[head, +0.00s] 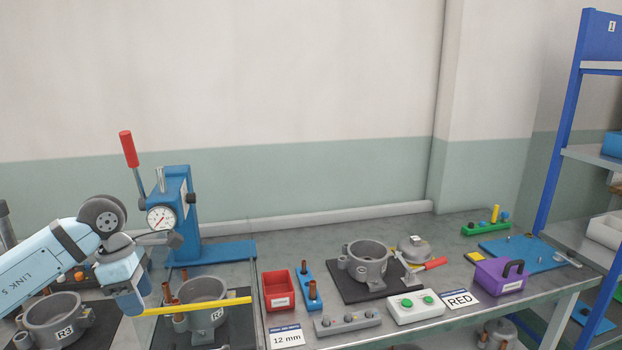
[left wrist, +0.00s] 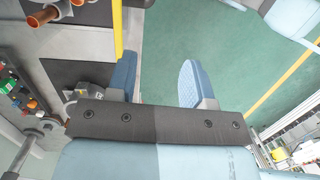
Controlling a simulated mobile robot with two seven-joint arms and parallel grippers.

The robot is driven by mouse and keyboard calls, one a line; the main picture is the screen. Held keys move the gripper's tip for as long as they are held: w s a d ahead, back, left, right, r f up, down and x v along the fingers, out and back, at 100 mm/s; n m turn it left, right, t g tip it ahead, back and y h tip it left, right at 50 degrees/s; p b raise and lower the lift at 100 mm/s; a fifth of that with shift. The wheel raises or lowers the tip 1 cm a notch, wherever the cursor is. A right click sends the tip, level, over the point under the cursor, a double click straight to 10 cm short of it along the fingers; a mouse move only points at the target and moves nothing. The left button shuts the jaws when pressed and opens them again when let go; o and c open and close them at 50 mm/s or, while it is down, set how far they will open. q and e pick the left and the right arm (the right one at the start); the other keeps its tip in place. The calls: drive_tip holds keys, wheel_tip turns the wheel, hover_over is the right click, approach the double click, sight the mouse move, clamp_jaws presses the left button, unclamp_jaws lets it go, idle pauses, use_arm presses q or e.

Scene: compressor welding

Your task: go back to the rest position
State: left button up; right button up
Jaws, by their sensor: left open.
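My left gripper (head: 130,300) is in the head view at the lower left, above the front part of the bench, near the grey housing marked R (head: 205,290). In the left wrist view its two blue fingers stand apart (left wrist: 157,70), with only green floor seen between them. It holds nothing.
A blue press (head: 180,205) with a red lever stands behind my left arm. A yellow bar (head: 200,306) crosses by the gripper. Housing R3 (head: 57,320) sits left. A red bin (head: 279,290), a button box (head: 415,306) and a purple box (head: 500,277) stand right.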

use_arm(q)
drive_tip(key=s+d+f+n+t+h, duration=0.2)
drive_tip(key=s+d+n+h, duration=0.1)
drive_tip(key=d+n+h, duration=0.4)
drive_tip(key=s+d+f+n+t+h, duration=0.1)
drive_tip(key=s+d+f+n+h, duration=0.2)
drive_tip(key=d+h, duration=0.35)
drive_tip(key=s+d+f+n+t+h, duration=0.2)
drive_tip(key=d+n+h, duration=0.3)
drive_tip(key=d, duration=0.4)
drive_tip(key=s+a+f+n+t+y, duration=0.25)
drive_tip(key=f+n+t+y, duration=0.35)
drive_tip(key=n, duration=0.6)
drive_tip(key=s+a+f+n+t+y, duration=0.1)
drive_tip(key=a+f+n+t+y, duration=0.35)
drive_tip(key=n, duration=0.75)
drive_tip(key=s+a+f+n+g+y, duration=0.2)
drive_tip(key=s+f+n+g+y, duration=0.4)
drive_tip(key=s+f+n, duration=0.65)
wheel_tip(320, 180, up, 8)
drive_tip(key=s+m+t+p, duration=0.1)
drive_tip(key=m+p, duration=0.2)
drive_tip(key=p, duration=1)
drive_tip(key=shift+a+t+y, duration=0.35)
drive_tip(key=shift+y, duration=0.05)
use_arm(e)
wheel_tip(320, 180, up, 11)
drive_tip(key=shift+w+d, duration=0.2)
drive_tip(key=shift+d, duration=0.25)
